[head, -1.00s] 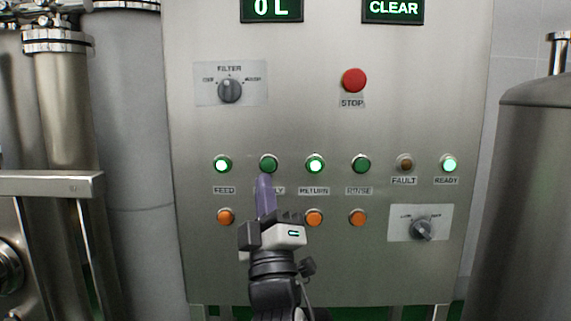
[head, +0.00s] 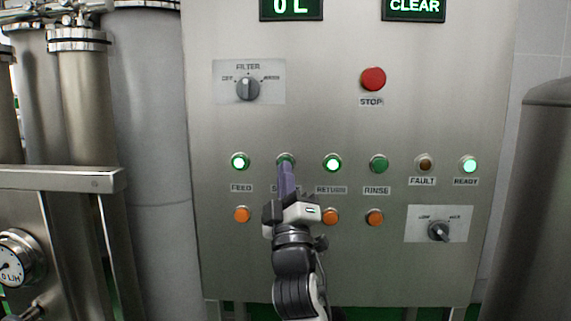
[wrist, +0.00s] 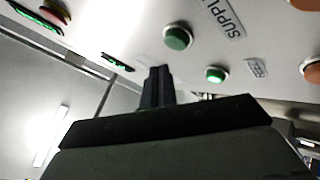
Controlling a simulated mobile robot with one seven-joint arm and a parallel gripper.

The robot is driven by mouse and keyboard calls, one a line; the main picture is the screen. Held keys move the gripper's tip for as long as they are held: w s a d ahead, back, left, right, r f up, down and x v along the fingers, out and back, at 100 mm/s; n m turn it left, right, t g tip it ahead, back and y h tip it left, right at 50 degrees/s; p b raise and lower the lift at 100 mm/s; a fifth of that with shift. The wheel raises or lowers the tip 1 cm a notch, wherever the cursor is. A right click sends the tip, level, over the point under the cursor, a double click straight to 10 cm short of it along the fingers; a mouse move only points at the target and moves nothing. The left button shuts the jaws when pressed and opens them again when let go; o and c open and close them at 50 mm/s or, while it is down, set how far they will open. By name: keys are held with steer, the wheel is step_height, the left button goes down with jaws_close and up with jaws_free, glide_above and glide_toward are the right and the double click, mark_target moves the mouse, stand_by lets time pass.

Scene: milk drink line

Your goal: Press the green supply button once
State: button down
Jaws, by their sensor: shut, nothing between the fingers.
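The green supply button (head: 286,156) is on the steel panel, in the upper row between feed and return. It looks unlit, and its lower part is hidden behind my fingertips in the head view. My gripper (head: 286,167) is shut and empty, its purple fingers pointing at the button and covering part of the supply label. In the wrist view the whole dark green supply button (wrist: 178,37) shows beside its label. My fingertips (wrist: 158,72) look a little short of it there, with a small gap.
The feed button (head: 240,162) and return button (head: 332,163) glow green on either side; the rinse button (head: 379,164) is unlit. Orange buttons (head: 242,215) line the row below. A red stop button (head: 373,79) is higher up. A gauge (head: 14,262) and pipework stand left.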

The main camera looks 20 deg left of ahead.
mark_target(284, 148)
steer(key=shift+w+a, duration=0.25)
steer(key=shift+w, duration=0.45)
steer(key=shift+w, duration=0.1)
stand_by(1.5)
steer(key=shift+w+a, duration=0.1)
steer(key=shift+w, duration=0.2)
steer(key=shift+w+a, duration=0.1)
steer(key=shift+w, duration=0.3)
stand_by(0.7)
steer(key=shift+s, duration=0.1)
steer(key=shift+s+d, duration=0.25)
steer(key=shift+s, duration=0.45)
steer(key=shift+s, duration=0.1)
steer(key=s, duration=0.2)
steer(key=s+d, duration=0.1)
steer(key=s, duration=0.1)
steer(key=shift+s+d, duration=0.15)
steer(key=shift+s, duration=0.15)
